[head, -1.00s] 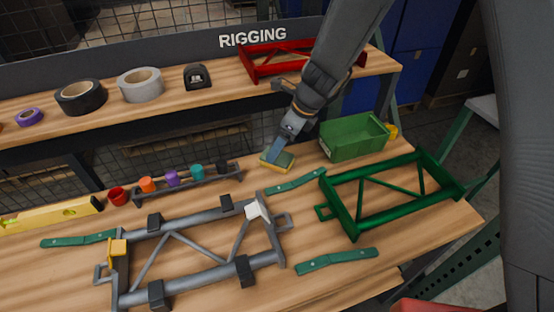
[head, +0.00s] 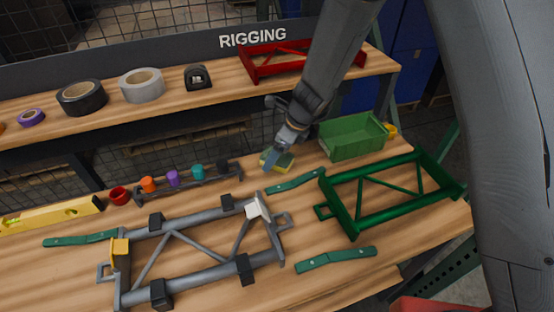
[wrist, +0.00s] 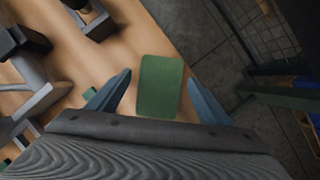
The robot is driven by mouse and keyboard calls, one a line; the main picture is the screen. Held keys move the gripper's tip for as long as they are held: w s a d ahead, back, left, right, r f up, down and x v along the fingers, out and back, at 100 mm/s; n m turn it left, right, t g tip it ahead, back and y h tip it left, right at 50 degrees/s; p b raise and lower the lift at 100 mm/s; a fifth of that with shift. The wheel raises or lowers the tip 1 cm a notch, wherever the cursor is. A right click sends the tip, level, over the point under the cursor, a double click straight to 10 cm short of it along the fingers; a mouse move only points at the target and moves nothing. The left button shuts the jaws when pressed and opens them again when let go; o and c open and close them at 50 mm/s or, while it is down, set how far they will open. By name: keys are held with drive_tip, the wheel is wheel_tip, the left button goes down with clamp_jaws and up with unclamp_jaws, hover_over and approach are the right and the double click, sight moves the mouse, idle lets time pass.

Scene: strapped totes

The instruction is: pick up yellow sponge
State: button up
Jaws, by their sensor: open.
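The yellow sponge (head: 284,164) has a green top face and lies on the wooden bench, left of the green bin. My gripper (head: 270,161) is over it in the head view and hides part of it. In the wrist view the sponge's green face (wrist: 160,88) shows between the two blue fingers of my gripper (wrist: 158,95), a little beyond their tips. The gripper is open, with a gap on both sides of the sponge. I cannot tell how far above the sponge the fingertips are.
A green bin (head: 352,150) stands just right of the sponge. A green frame (head: 400,217) and a grey clamped frame (head: 200,278) lie in front. A rack of coloured pieces (head: 195,184) is to the left. Green flat bars (head: 295,182) lie close to the sponge.

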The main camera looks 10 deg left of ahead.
drive_tip(key=shift+f, duration=0.25)
idle(0.3)
drive_tip(key=c, duration=1.2)
drive_tip(key=shift+r, duration=0.1)
wheel_tip(320, 180, up, 10)
drive_tip(key=shift+r, duration=0.2)
